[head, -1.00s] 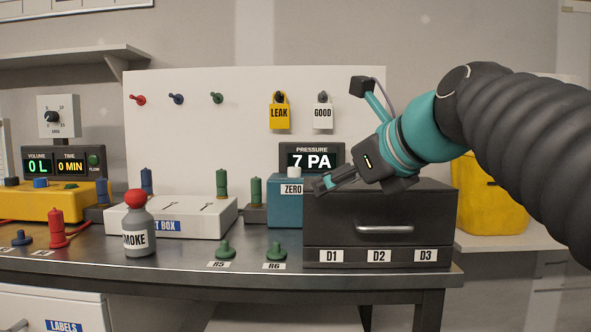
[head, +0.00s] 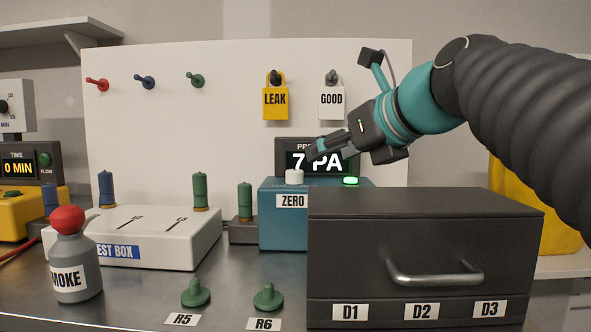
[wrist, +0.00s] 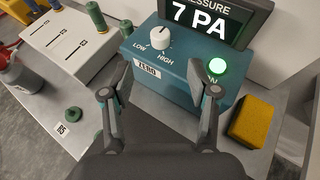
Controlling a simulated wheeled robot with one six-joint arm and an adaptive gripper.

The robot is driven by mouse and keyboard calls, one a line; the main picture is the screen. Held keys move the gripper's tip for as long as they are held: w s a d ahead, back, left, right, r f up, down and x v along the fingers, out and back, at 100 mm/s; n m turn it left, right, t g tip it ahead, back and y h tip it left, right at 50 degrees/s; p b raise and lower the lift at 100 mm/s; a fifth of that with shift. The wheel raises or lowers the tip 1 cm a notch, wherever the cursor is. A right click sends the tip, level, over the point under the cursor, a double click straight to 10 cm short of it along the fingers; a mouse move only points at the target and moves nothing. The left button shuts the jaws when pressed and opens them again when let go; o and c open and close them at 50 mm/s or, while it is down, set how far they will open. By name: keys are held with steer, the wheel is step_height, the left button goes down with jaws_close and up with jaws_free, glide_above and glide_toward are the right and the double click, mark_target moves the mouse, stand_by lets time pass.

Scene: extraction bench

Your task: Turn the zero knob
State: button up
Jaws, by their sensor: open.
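The white zero knob (head: 294,177) stands on top of the teal pressure gauge box (head: 283,227), above its ZERO label. In the wrist view the knob (wrist: 160,38) sits between the LOW and HIGH marks, beyond the fingertips. My gripper (head: 320,151) is above the box, a little right of and higher than the knob, and covers part of the display. In the wrist view my gripper (wrist: 164,82) is open and empty, its fingers apart and not touching the knob. The display (wrist: 208,20) reads 7 PA.
A green lit button (wrist: 217,66) is right of the knob. A black drawer unit (head: 425,235) stands in front at right. A white test box (head: 150,225), a smoke bottle (head: 73,270) and green pegs (head: 195,295) occupy the left and front. A yellow block (wrist: 252,120) lies beside the gauge.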

mark_target(296, 171)
steer(key=x, duration=1.3)
steer(key=shift+f, duration=0.15)
jaws_close()
